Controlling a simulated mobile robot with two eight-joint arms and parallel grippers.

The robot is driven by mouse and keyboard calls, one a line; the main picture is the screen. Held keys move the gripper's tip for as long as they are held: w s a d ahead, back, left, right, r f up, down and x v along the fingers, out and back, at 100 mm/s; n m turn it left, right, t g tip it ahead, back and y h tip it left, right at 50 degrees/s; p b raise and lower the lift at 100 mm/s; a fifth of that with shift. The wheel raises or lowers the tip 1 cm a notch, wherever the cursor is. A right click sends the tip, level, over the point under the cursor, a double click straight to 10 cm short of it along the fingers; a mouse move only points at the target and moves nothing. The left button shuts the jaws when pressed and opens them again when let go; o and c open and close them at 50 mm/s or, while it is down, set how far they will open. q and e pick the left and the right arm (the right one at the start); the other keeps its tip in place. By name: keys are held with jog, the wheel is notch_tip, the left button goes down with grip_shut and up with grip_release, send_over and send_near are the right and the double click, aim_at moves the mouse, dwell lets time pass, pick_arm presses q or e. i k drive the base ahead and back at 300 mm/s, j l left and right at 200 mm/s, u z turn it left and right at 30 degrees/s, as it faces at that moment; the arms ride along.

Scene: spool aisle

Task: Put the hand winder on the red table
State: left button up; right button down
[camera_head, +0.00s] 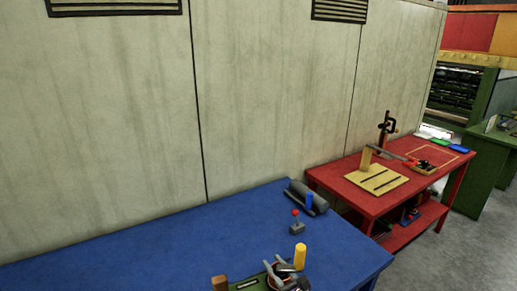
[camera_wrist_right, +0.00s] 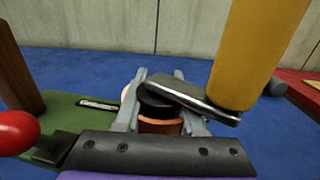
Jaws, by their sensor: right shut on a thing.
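The hand winder stands at the front edge of the blue table in the head view, with its yellow handle (camera_head: 300,256) upright and its green base (camera_head: 246,285) partly cut off by the frame. In the right wrist view its yellow handle (camera_wrist_right: 255,50), metal crank arm (camera_wrist_right: 190,95) and dark hub show close up. My right gripper (camera_head: 281,272) has its grey fingers on both sides of the hub, shut on the winder; they also show in the wrist view (camera_wrist_right: 158,108). The red table (camera_head: 352,196) stands to the right, beyond the blue one. My left gripper is not in view.
The blue table (camera_head: 150,255) holds a small red-knobbed joystick (camera_head: 297,225) and a grey cylindrical device (camera_head: 308,196) with a blue part. The red table carries a slotted wooden board (camera_head: 377,180), a dark upright tool and small items. A wall stands behind both tables.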

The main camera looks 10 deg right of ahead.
aim_at(431, 155)
jog(key=l, duration=2.5)
jog(key=i+l, duration=0.1)
jog(key=l, duration=0.4)
jog(key=i+l, duration=0.1)
jog(key=l, duration=0.4)
jog(key=i+l, duration=0.15)
jog(key=l, duration=0.3)
jog(key=i+l, duration=0.1)
jog(key=l, duration=0.4)
jog(key=i+l, duration=0.1)
jog(key=l, duration=0.4)
jog(key=i+l, duration=0.15)
jog(key=l, duration=0.25)
jog(key=i+l, duration=0.15)
jog(key=l, duration=0.25)
jog(key=i+l, duration=0.15)
jog(key=l, duration=0.25)
jog(key=i+l, duration=0.15)
jog(key=l, duration=0.25)
